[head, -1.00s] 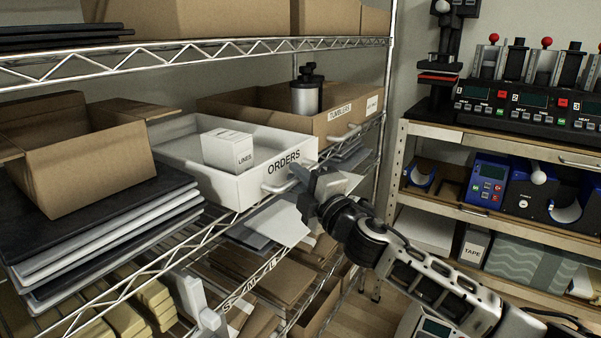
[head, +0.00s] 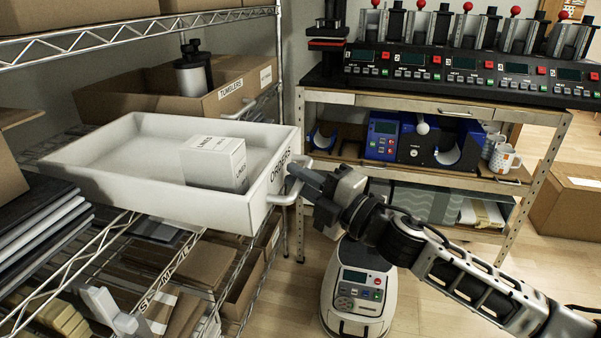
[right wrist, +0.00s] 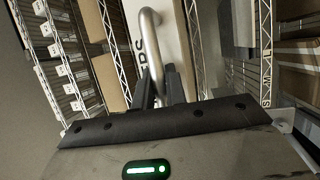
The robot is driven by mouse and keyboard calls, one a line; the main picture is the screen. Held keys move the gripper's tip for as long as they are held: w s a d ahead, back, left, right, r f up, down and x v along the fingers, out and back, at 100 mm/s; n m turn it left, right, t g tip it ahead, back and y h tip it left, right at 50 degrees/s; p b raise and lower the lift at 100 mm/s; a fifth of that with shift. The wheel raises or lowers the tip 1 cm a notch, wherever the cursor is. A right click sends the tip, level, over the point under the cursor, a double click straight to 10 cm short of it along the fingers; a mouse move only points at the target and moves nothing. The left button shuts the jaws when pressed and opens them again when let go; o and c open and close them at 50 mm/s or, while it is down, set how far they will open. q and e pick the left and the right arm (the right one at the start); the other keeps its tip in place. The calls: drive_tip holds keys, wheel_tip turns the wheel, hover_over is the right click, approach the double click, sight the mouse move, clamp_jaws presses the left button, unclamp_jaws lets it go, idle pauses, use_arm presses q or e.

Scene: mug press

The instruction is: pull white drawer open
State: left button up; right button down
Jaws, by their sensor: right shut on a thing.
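The white drawer (head: 110,168), marked ORDERS on its front, is a shallow open tray on the wire shelf. It juts out past the shelf's front edge. A white box marked LINERS (head: 215,162) stands inside, near the drawer's front. My right gripper (head: 297,180) is shut on the drawer's handle (head: 284,198) at the front face. In the right wrist view the curved handle (right wrist: 150,45) runs down between the two dark fingers (right wrist: 160,88). My left gripper is not in view.
A cardboard tumblers bin (head: 185,100) sits behind the drawer. Dark and white flat sheets (head: 45,225) are stacked at left. A bench with several control units (head: 450,75) stands right of the shelf post (head: 298,200).

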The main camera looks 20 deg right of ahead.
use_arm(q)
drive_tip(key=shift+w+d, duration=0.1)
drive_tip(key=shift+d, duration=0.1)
use_arm(e)
drive_tip(key=shift+s+d, duration=0.25)
drive_tip(key=shift+d, duration=0.1)
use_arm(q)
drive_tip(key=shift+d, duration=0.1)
use_arm(e)
drive_tip(key=c, duration=1.7)
unclamp_jaws()
